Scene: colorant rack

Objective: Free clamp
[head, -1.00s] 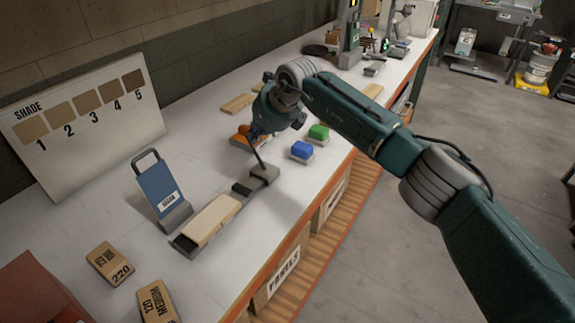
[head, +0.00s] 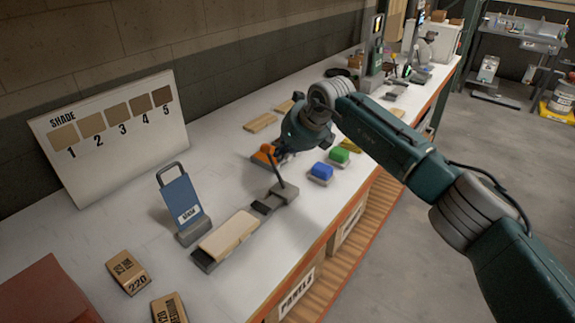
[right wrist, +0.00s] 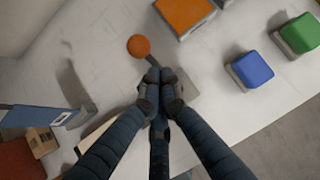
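The clamp is a dark grey bar (head: 207,260) on the white bench, with a light wood panel (head: 230,232) lying along it. A grey block (head: 284,192) at its far end carries a thin dark lever (head: 279,174). The lever has an orange ball knob (right wrist: 139,46), seen in the right wrist view. My right gripper (right wrist: 163,76) has its fingertips drawn together at the lever, just beside the knob. The fingers cover part of the lever, so I cannot tell whether it is pinched between them. My left gripper is out of view.
A blue plate in a stand (head: 183,202) is left of the clamp. Blue (head: 322,170), green (head: 339,155) and orange (head: 262,154) blocks lie beyond it. A shade board (head: 108,135) leans on the wall. Sanding blocks (head: 128,272) lie near the front.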

